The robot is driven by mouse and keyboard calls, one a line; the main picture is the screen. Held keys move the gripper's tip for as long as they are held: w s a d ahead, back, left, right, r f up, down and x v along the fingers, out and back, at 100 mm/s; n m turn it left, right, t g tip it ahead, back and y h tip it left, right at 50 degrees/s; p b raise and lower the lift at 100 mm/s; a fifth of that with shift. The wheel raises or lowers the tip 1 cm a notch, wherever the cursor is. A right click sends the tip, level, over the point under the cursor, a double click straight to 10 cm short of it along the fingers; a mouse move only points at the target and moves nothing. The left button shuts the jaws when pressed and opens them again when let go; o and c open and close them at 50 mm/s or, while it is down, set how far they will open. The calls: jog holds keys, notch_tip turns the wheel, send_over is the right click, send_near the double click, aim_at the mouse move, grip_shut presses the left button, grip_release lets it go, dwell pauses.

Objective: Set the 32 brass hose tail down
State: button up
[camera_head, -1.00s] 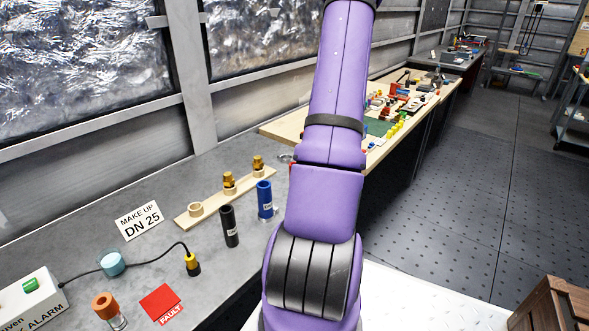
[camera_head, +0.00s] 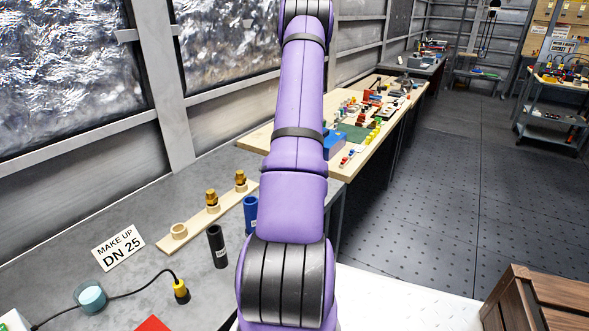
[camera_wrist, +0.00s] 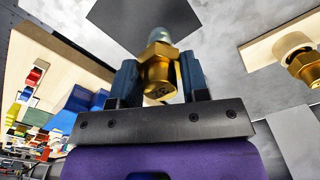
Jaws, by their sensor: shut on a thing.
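My gripper (camera_wrist: 158,72) is in the wrist view, its two dark blue fingers shut on a brass hose tail (camera_wrist: 158,74) with a hex collar. A pale, rounded end of it rises beyond the fingers. In the head view the gripper and the held piece are out of sight past the top of the arm. A pale wooden rack (camera_head: 196,222) on the grey bench has an empty ring seat (camera_head: 179,231) at its near end and two brass fittings (camera_head: 212,199) (camera_head: 240,178) in the other seats.
A black tube (camera_head: 217,246) and a blue tube (camera_head: 250,214) stand beside the rack. A "MAKE UP DN 25" sign (camera_head: 118,247) lies on the bench. A corded yellow-and-black plug (camera_head: 180,290) is nearer. The wrist view shows another brass fitting (camera_wrist: 303,66) at right.

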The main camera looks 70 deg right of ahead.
jog(key=shift+w+d+f, duration=0.1)
jog(key=shift+w+d, duration=0.4)
jog(key=shift+d, duration=0.25)
jog(key=shift+w+d+f, duration=0.1)
jog(key=shift+d+f, duration=0.05)
jog(key=shift+f, duration=1.6)
jog(key=shift+f, duration=0.1)
jog(key=o, duration=1.1)
jog(key=shift+o, duration=0.2)
notch_tip(320, 180, up, 12)
jog(key=shift+r, duration=0.2)
